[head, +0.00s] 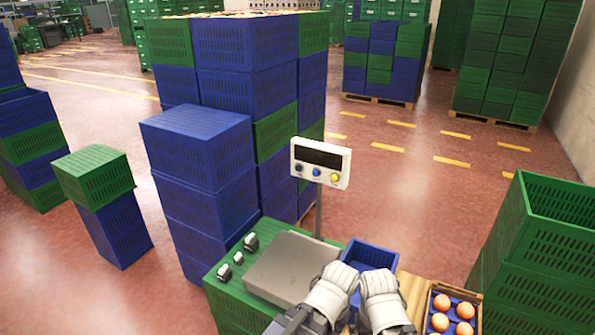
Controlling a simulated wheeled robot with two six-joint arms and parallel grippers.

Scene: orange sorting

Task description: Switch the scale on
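The scale has a white display head (320,163) on a grey post, with a dark, blank screen and a row of buttons: dark, blue and yellow. Its grey weighing plate (292,267) is bare on the green crate surface, below and left of the display. My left gripper (336,279) is over the right edge of the plate, below the display and apart from the buttons. My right gripper (377,283) is just right of it, in front of a small blue crate (372,251). Both are seen from behind, so their fingertips' opening is unclear.
An open box with several oranges (440,321) stands at the lower right, beside tall green crates (545,245). Several small grey-white items (238,258) lie left of the plate. Blue crate stacks (200,150) stand close behind the scale.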

